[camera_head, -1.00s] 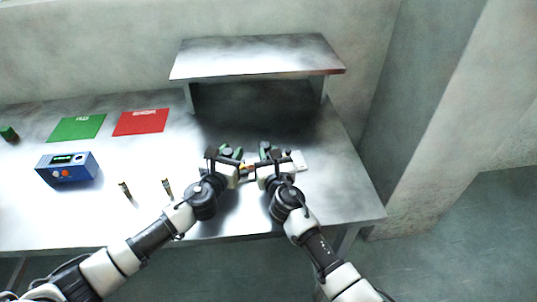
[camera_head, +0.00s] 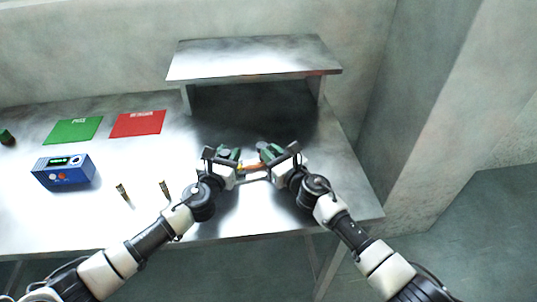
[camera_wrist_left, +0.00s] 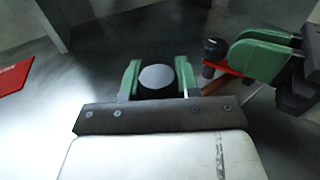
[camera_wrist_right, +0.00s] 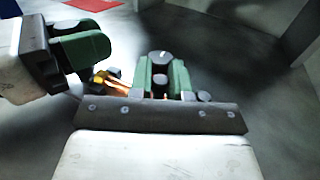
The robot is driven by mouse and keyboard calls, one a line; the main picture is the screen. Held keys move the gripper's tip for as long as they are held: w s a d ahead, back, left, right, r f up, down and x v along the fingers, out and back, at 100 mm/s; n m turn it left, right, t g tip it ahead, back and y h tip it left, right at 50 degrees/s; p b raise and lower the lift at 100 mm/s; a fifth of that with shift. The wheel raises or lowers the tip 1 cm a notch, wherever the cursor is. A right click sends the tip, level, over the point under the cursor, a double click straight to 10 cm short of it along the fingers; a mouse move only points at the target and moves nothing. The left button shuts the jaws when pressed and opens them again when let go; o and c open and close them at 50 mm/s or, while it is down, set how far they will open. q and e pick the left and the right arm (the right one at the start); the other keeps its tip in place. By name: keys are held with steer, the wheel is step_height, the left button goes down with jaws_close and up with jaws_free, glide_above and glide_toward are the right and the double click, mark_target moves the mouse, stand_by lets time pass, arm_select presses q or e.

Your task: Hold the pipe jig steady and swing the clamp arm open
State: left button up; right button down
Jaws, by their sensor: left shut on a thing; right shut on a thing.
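The pipe jig is mostly hidden between my two grippers; a reddish-orange part of it (camera_head: 254,168) shows between them in the head view. My left gripper (camera_head: 230,155) is shut on a dark round post with a grey top (camera_wrist_left: 157,77), seen between its green fingers. My right gripper (camera_head: 271,153) is shut on the clamp arm, a red bar (camera_wrist_left: 222,69) with a black knob (camera_wrist_left: 214,47) at its end. In the right wrist view, black knobs sit between and just beyond the right fingers. Copper pipe (camera_wrist_right: 118,86) and a yellow part (camera_wrist_right: 99,77) show beside them.
A metal shelf (camera_head: 255,58) stands over the back of the metal table. The table's right edge is near my right arm.

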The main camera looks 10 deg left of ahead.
steer(key=shift+w+d+n+g+y, duration=0.15)
steer(key=shift+n+g+y, duration=0.25)
steer(key=shift+g, duration=0.1)
steer(key=shift+w+d+n+g+y, duration=0.1)
steer(key=shift+w+n+g+y, duration=0.05)
steer(key=shift+n+g+y, duration=0.3)
steer(key=c, duration=1.1)
jaws_free()
